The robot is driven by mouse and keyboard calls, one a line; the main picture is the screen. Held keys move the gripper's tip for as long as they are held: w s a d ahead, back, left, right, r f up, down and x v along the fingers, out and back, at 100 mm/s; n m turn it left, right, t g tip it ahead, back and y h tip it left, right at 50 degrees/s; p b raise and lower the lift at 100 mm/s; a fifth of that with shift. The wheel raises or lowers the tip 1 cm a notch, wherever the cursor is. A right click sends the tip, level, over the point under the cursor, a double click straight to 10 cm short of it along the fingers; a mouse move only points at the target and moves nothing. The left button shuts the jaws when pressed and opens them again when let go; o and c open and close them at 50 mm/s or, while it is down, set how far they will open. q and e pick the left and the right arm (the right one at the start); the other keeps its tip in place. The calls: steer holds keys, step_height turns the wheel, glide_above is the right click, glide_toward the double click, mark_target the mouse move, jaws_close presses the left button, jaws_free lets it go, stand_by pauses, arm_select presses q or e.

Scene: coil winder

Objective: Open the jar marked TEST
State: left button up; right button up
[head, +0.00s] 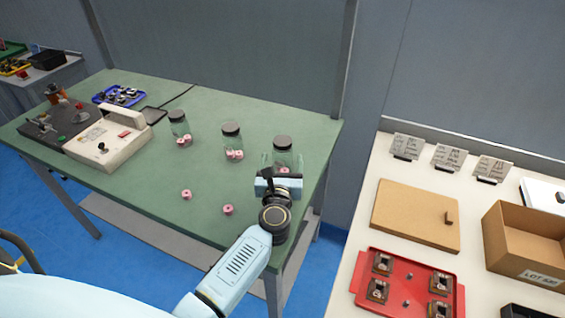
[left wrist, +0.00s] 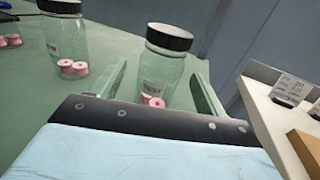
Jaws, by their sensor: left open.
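The jar marked TEST (left wrist: 163,68) is clear glass with a black lid (left wrist: 170,36) and pink spools at its bottom. It stands upright on the green table. In the head view it is the rightmost of the three jars (head: 287,158), partly hidden by my left gripper. My left gripper (head: 276,178) is open in front of this jar. In the left wrist view the fingers (left wrist: 161,75) reach along both sides of its lower body, below the lid. I cannot tell whether they touch the glass. My right gripper is not in view.
Two more lidded jars stand on the green table, in the middle (head: 232,142) and further left (head: 179,125). Loose pink spools (head: 228,210) lie in front. A winding machine (head: 107,138) is at left. A cream table (head: 377,165) with a red tray (head: 408,272) is at right.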

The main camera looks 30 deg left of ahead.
arm_select(q)
steer(key=x, duration=0.2)
steer(key=r+x, duration=0.1)
steer(key=x, duration=0.1)
steer(key=shift+w+a+f, duration=0.1)
steer(key=shift+w+a, duration=0.1)
steer(key=shift+w, duration=0.25)
steer(key=shift+c, duration=0.7)
steer(key=c, duration=0.9)
